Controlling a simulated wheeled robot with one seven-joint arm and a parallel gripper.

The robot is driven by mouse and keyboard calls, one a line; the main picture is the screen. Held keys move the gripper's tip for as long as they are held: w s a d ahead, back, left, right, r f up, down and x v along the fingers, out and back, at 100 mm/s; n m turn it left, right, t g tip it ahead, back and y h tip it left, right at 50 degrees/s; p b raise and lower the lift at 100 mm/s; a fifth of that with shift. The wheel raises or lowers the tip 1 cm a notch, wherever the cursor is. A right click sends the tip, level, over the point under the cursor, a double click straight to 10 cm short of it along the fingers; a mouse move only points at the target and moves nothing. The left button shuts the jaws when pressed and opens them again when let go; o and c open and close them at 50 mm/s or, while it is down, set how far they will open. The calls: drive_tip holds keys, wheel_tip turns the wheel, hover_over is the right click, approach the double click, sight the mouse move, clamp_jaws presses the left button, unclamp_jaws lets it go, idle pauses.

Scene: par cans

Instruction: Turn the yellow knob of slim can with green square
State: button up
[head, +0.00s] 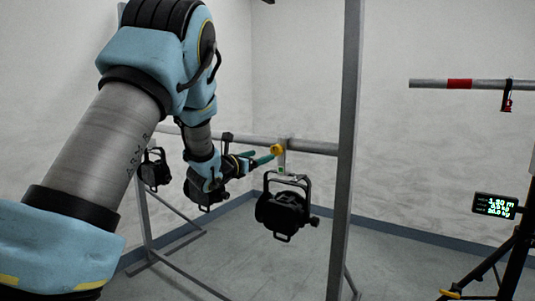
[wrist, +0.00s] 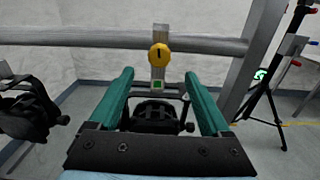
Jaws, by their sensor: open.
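The yellow knob (head: 277,149) sits on the clamp at the horizontal bar, above a black can (head: 283,210) that hangs below. In the wrist view the round yellow knob (wrist: 159,56) shows a dark mark, with a green square (wrist: 157,85) on the bracket under it. The can's black body (wrist: 155,115) shows between my fingers. My gripper (head: 268,158) has green fingers and is open. In the wrist view my gripper (wrist: 158,76) has one finger on each side, with the knob beyond the tips and centred between them. The knob appears apart from both fingers.
The grey horizontal bar (head: 315,147) runs behind the knob to an upright post (head: 346,150) on the right. Another black can (wrist: 27,115) hangs at the left. A tripod with a display (head: 495,206) stands at the right. The floor below is mostly clear.

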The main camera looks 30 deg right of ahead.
sight(274, 151)
drive_tip(key=p+x, duration=0.3)
drive_tip(key=x, duration=0.7)
drive_tip(key=shift+w+d+f+p, duration=0.1)
drive_tip(key=shift+d+p, duration=0.1)
drive_tip(key=shift+p, duration=0.1)
drive_tip(key=shift+c, duration=0.3)
clamp_jaws()
